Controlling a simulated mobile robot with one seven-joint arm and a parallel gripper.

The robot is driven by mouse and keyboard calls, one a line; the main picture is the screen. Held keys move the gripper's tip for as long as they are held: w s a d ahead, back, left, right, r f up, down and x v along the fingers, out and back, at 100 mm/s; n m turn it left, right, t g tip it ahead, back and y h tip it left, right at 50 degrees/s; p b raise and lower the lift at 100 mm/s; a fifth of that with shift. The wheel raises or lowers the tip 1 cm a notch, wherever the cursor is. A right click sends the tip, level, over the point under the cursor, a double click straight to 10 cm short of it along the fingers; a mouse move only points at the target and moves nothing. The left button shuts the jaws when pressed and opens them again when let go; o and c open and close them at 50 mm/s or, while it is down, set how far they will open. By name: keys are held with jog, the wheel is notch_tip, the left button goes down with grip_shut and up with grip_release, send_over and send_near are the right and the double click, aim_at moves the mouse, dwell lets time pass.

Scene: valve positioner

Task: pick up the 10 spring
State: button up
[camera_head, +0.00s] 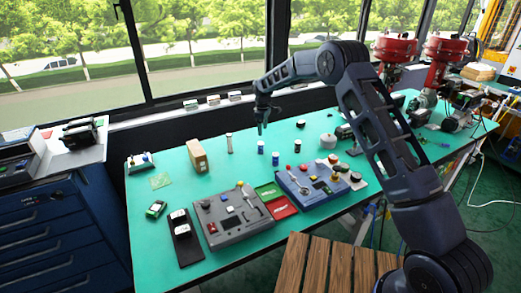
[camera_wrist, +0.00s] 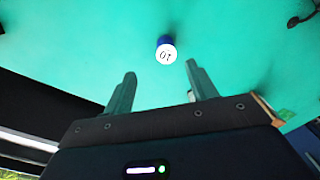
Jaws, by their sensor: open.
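The 10 spring (camera_wrist: 166,49) shows in the wrist view as a short blue cylinder with a white top marked 10, seen turned in the picture. It stands on the green table, just beyond and between the fingertips, not touched by them. My gripper (camera_wrist: 161,70) is open and empty. In the head view my gripper (camera_head: 262,129) hangs above two small blue cylinders with pale tops, a left one (camera_head: 261,147) and a right one (camera_head: 275,159). Their marks are too small to read there, so I cannot tell which is the 10 spring.
A cardboard box (camera_head: 198,157) and a slim pale cylinder (camera_head: 229,143) stand to the left. A grey control box (camera_head: 232,215), a blue control box (camera_head: 312,186) and green and red trays (camera_head: 282,208) lie in front. Red valve actuators (camera_head: 395,49) stand at the back right.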

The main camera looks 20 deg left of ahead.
aim_at(260, 148)
jog(key=shift+s+a+f, duration=0.2)
jog(key=shift+a+f, duration=0.45)
jog(key=shift+f, duration=0.45)
notch_tip(260, 148, down, 5)
jog(key=shift+r, duration=0.1)
jog(key=shift+s+d+f, duration=0.1)
jog(key=shift+s+f, duration=0.05)
jog(key=shift+f, duration=1.2)
jog(key=shift+s+d+f, duration=0.1)
jog(key=shift+f, duration=1.25)
jog(key=c, duration=1.1)
